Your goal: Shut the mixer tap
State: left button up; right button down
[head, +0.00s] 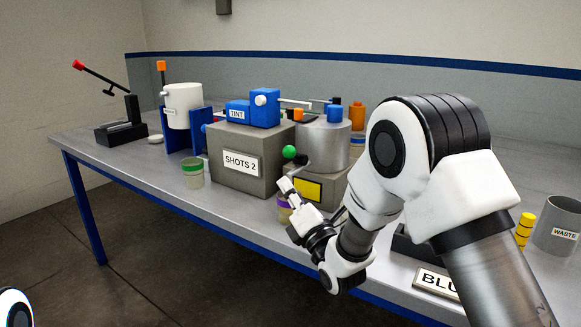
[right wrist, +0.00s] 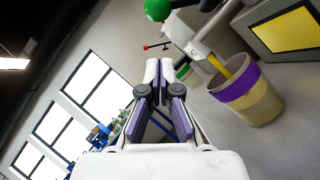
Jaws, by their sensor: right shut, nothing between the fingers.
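The mixer is a grey metal drum (head: 323,145) on a grey block with a yellow panel (head: 307,190). Its tap has a green ball handle (head: 289,152), which also shows at the top of the right wrist view (right wrist: 158,8). A cup with a purple band (right wrist: 240,88) stands below the tap; my gripper partly hides it in the head view. A yellow strip, like a stream, runs from the spout into the cup. My right gripper (head: 285,186) is shut and empty, just below and in front of the green ball, apart from it. My left gripper is out of view.
The SHOTS 2 block (head: 252,172) with the blue TINT unit (head: 252,110) stands left of the mixer. A green-banded cup (head: 192,173) is farther left. The WASTE bin (head: 558,225) and yellow stack (head: 524,228) are at right. The front left table strip is clear.

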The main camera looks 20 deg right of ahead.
aim_at(288, 153)
jog(key=w+r, duration=0.1)
jog(key=w+d+r, duration=0.1)
jog(key=w+r, duration=0.1)
jog(key=shift+d+p, duration=0.3)
jog(key=shift+d, duration=0.05)
jog(key=shift+r+m+g+h+p, duration=0.3)
jog(key=shift+r+m+h+p, duration=0.15)
jog(key=shift+m, duration=0.35)
jog(key=shift+w+d+r+m+g+h+p, duration=0.15)
jog(key=shift+r+m+h+p, duration=0.15)
jog(key=shift+r+m+p, duration=0.25)
jog(key=shift+s+d+r+m+g+h+p, duration=0.15)
jog(key=shift+r+m+h+p, duration=0.15)
jog(key=shift+m+p, duration=0.3)
jog(key=d+r+m+g+p, duration=0.1)
jog(key=m+p, duration=0.1)
jog(key=w+r+m+g+h+p, duration=0.1)
jog(key=m+p, duration=0.1)
jog(key=p, duration=0.1)
jog(key=w+d+r+m+g+p, duration=0.1)
jog(key=m+p, duration=0.1)
jog(key=shift+w+d+r+m+g, duration=0.25)
jog(key=shift+d+r+m+g, duration=0.05)
jog(key=shift+d+m+g, duration=0.1)
